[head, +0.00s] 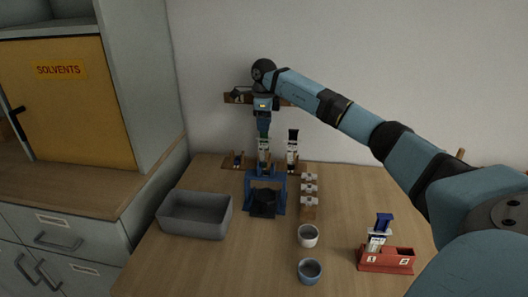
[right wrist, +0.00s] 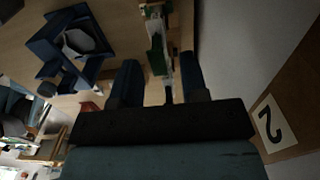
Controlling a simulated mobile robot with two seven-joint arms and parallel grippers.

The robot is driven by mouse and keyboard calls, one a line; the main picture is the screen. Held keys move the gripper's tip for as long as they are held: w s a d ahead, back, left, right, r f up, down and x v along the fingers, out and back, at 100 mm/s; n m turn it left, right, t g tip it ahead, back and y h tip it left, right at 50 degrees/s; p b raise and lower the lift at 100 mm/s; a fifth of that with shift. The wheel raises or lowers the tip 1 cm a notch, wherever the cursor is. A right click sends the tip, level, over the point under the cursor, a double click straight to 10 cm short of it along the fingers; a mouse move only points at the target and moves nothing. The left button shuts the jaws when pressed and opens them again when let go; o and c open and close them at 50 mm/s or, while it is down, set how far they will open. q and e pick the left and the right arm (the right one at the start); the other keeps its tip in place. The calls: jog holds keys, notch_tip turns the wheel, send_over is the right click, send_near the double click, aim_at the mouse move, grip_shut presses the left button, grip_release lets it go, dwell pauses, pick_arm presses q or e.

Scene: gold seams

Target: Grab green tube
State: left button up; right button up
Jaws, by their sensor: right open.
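My right gripper (head: 264,133) points down at the back of the table, near the wall. In the right wrist view, its two blue fingers (right wrist: 158,82) are apart. A tube with a green part (right wrist: 156,58) shows in the gap between them; whether a finger touches it I cannot tell. In the head view this tube (head: 264,147) stands upright just below the gripper, its upper end partly hidden by the fingers. A second upright tube with a black cap (head: 293,150) stands just to its right. My left gripper is in neither view.
A blue stand (head: 279,190) is in front of the tubes. A grey bin (head: 195,228) is at left, small blocks (head: 309,202) and two cups (head: 308,236) (head: 309,271) to the right. A red holder (head: 385,265) with a blue-topped item is at front right. Wooden wall rack (head: 232,98).

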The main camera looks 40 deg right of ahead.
aim_at(264, 138)
notch_tip(264, 138, down, 5)
jog(key=shift+a+f+b, duration=0.1)
jog(key=shift+f+b, duration=0.1)
jog(key=shift+b, duration=0.3)
jog(key=shift+r, duration=0.1)
jog(key=shift+c, duration=0.2)
grip_shut()
